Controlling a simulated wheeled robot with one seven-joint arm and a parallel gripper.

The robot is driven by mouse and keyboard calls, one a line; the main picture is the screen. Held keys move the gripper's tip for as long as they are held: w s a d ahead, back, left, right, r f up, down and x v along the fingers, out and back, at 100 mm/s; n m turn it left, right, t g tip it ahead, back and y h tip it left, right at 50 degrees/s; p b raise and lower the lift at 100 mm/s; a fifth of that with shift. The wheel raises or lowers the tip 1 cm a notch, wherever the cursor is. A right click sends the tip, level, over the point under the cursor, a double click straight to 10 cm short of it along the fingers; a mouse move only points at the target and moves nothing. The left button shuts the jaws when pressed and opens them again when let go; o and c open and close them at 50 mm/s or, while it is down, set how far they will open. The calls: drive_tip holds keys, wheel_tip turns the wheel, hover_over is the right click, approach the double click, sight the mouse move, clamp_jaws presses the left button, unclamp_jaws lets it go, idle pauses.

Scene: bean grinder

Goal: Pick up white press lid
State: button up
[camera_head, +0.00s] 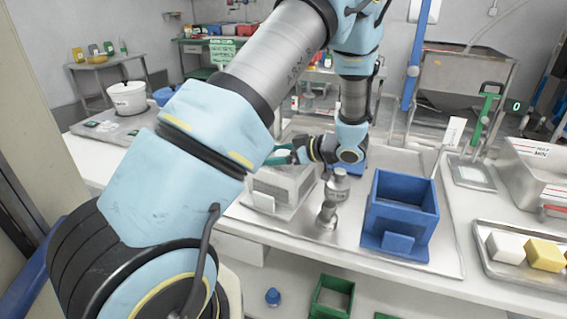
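My gripper (282,156) is at the end of my arm, pointing left, just above a pale grey-white box (290,185) on the metal tray. Its teal fingers are small and partly hidden behind my arm, so I cannot tell whether they are open or shut. A small whitish patch shows at the fingers. It may be the white press lid, but I cannot make it out clearly. A metal grinder-like piece (328,215) stands right of the box.
A blue open box (402,215) stands right of the metal piece on the tray (446,245). A tray with white and yellow blocks (545,255) is at far right. A white pot (127,98) stands at the left. My arm hides much of the middle.

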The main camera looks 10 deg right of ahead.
clamp_jaws()
idle(0.7)
